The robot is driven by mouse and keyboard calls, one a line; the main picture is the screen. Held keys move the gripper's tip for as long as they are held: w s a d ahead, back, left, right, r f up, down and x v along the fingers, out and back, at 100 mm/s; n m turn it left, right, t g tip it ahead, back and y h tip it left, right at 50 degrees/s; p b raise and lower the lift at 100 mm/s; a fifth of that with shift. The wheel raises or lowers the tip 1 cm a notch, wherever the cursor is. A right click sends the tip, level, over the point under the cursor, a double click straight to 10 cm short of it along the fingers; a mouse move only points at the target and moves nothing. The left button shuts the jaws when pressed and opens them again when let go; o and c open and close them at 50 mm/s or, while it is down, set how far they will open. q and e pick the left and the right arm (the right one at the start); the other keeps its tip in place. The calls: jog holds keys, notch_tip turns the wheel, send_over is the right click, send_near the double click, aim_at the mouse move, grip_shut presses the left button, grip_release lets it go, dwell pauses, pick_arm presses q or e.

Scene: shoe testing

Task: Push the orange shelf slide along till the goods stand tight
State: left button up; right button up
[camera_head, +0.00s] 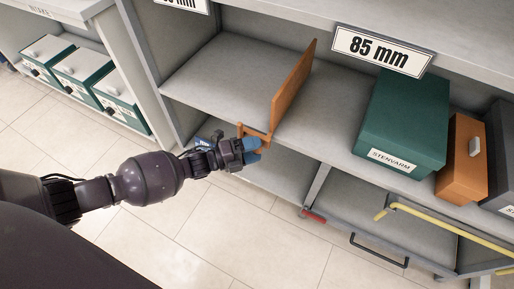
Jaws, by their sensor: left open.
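The orange shelf slide (293,88) is a thin upright plate standing across the grey shelf, with an orange bracket at its front lower edge. My left gripper (254,146) is at that bracket, at the shelf's front edge; its blue fingertips are close to or against the bracket, and I cannot tell if they touch. It is open. To the right stand the goods: a green box labelled STENVARM (405,120), an orange box (462,160) and a dark grey box (500,150). A wide gap lies between the slide and the green box. My right gripper is out of view.
The grey shelf (215,80) is bare left of the slide. An "85 mm" sign (378,50) hangs above. Below right is a grey cart (390,225) with a yellow rail (450,232). Several green-and-white boxes (80,70) stand in the left rack. The tiled floor is clear.

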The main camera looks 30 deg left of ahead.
pick_arm(q)
jog(key=shift+w+d, duration=0.3)
jog(key=shift+d, duration=0.05)
